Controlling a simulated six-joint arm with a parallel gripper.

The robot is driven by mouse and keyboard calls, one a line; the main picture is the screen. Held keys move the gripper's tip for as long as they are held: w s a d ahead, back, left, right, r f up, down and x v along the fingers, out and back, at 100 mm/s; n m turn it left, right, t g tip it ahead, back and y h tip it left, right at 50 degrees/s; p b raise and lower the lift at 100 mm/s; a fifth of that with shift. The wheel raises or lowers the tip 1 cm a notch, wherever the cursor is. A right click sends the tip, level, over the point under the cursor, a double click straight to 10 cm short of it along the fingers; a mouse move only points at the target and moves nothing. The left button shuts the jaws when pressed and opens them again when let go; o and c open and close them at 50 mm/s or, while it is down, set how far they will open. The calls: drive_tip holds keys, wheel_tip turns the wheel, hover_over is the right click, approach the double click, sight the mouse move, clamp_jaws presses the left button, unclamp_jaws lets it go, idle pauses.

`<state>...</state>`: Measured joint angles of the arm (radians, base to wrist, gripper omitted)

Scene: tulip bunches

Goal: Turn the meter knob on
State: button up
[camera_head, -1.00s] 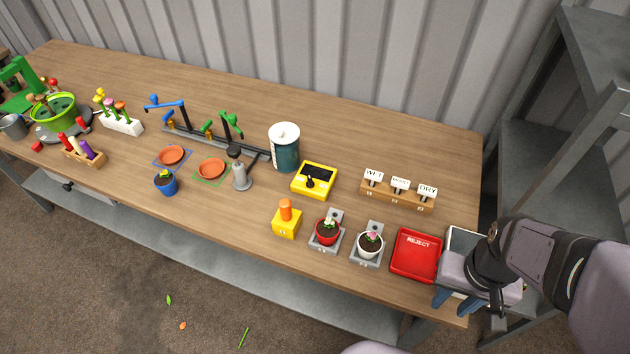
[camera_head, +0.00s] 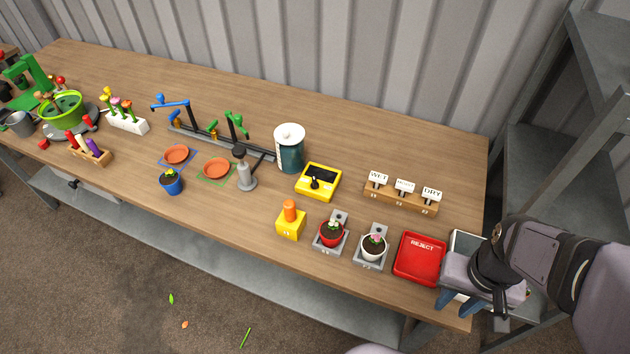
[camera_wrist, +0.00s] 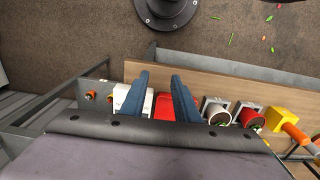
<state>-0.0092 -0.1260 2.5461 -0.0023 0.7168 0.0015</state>
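The meter is a yellow box (camera_head: 318,182) with a dark face and a black knob (camera_head: 315,184) on its front part. It lies on the table, right of the dark teal canister. I cannot read the knob's setting. My gripper (camera_head: 461,303) is at the table's right front corner, far to the right of the meter, over a white tray. In the wrist view its two blue fingers (camera_wrist: 160,98) stand apart with nothing between them. The meter does not clearly show in the wrist view.
A red REJECT tray (camera_head: 420,258) lies left of my gripper. Left of it are a white pot (camera_head: 373,247), a red pot (camera_head: 331,234) and a yellow block with an orange top (camera_head: 290,222). A WET, MOIST, DRY sign rack (camera_head: 401,197) stands behind. A grey shelf (camera_head: 550,190) is at right.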

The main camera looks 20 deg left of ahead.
drive_tip(key=w+a+n+t, duration=0.1)
drive_tip(key=w+a+n, duration=0.1)
drive_tip(key=w+a, duration=0.7)
drive_tip(key=n+t+y+b, duration=0.1)
drive_tip(key=n+t+y, duration=0.2)
drive_tip(key=n, duration=0.2)
approach(315, 182)
drive_tip(key=shift+p+x, duration=1.15)
drive_tip(key=shift+x, duration=2.85)
drive_tip(key=shift+c, duration=0.3)
clamp_jaws()
